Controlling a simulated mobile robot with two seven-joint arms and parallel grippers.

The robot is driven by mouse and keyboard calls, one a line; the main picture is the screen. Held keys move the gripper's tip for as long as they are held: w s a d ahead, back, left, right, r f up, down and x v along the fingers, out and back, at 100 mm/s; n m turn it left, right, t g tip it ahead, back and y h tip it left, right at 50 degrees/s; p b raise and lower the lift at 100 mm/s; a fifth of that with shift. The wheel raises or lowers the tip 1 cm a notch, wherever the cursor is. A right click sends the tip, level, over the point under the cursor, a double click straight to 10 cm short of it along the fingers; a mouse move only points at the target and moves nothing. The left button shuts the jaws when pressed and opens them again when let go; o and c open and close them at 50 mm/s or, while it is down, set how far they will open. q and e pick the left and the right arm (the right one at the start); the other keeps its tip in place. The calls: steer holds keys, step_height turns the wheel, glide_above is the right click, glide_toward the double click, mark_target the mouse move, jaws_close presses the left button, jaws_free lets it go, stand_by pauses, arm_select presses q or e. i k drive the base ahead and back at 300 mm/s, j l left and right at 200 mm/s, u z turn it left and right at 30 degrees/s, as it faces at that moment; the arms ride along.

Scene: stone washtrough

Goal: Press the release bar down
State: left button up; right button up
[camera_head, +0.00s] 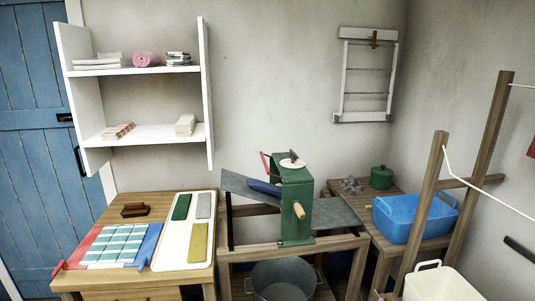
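A green wringer (294,190) stands upright on a wooden frame in the middle of the view. A red bar (266,166) sticks up, tilted, at its upper left; it looks like the release bar, though I cannot be sure. A round white disc with a dark knob (292,162) is on top of the wringer. A wooden handle (299,210) is on its front. A dark blue roll-like thing (264,188) lies on the grey board at the wringer's left side. Neither of my grippers is in view.
A wooden table (188,278) at left holds a striped cloth (117,243) between red and blue flaps, and a white tray (207,254). A metal tub (283,280) stands below the wringer. A blue basin (415,218) and wooden posts (424,205) are at right.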

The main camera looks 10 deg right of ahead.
mark_target(262, 155)
steer(key=i+l, duration=0.25)
steer(key=i, duration=0.2)
steer(key=i+l, duration=0.2)
steer(key=i, duration=0.25)
steer(key=i+l, duration=0.25)
steer(key=i, duration=0.2)
